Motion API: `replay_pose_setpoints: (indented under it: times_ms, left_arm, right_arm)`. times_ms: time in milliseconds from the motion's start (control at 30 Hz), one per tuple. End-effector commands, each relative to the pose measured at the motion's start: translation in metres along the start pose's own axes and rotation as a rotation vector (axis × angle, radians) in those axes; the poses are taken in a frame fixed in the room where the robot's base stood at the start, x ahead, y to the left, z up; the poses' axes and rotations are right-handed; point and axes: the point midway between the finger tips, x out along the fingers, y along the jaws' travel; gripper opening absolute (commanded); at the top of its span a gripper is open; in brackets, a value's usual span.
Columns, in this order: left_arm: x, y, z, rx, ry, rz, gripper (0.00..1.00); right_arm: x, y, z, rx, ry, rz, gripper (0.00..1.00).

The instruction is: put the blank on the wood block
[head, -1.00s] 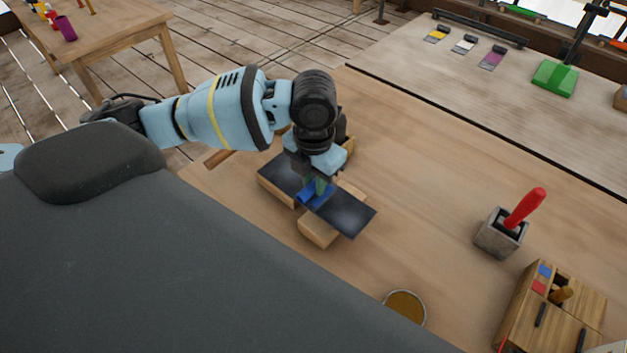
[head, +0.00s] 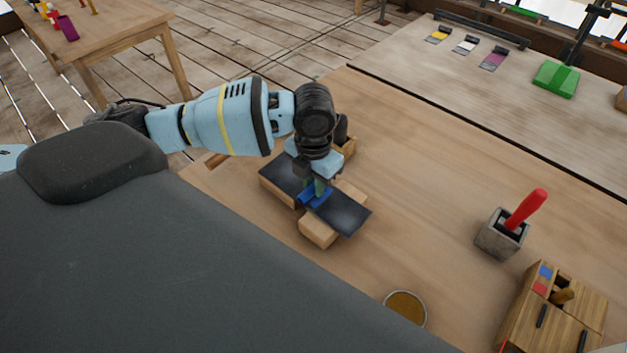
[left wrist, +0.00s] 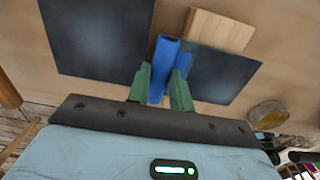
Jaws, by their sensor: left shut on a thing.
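My left gripper (head: 315,190) points down and is shut on the blue piece, also seen in the left wrist view (left wrist: 157,70). A pale wood block (head: 318,231) shows on both sides of the sheet, partly hidden beneath it. The sheet lies over or just above this block; I cannot tell whether they touch. In the left wrist view the block (left wrist: 220,28) shows past the sheet (left wrist: 95,35). My right gripper is not in view.
More wood (head: 349,147) shows behind my left gripper. A round dish (head: 405,306), a grey holder (head: 497,240) with a red-handled tool, and a wooden organiser (head: 548,310) stand to the right. The workbench (head: 430,180) between them is mostly clear.

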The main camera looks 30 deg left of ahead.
Motion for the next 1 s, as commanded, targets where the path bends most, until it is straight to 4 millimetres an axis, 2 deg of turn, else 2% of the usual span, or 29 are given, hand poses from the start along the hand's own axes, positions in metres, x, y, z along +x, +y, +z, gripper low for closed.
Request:
replay_pose_setpoints:
  times_ms: [133,167,300,667,767,1000]
  left_arm:
    - [0.003,0.000,0.000,0.000,-0.001,-0.001,0.00]
    - [0.003,0.000,0.000,0.000,-0.001,0.000,0.25]
    - [0.003,0.000,0.000,0.000,-0.001,0.000,0.43]
    - [-0.002,0.000,0.000,0.000,-0.001,0.000,0.43]
    - [-0.012,0.000,0.001,-0.001,-0.004,0.000,0.43]
    - [-0.060,0.000,0.001,0.000,-0.006,0.000,0.43]
  right_arm:
    - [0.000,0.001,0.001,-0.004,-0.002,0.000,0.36]
    - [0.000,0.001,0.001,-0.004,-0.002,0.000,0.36]
    - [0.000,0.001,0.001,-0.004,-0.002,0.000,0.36]
    - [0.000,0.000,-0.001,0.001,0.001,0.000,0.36]
    - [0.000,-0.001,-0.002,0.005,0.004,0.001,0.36]
    - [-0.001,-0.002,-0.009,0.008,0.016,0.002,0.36]
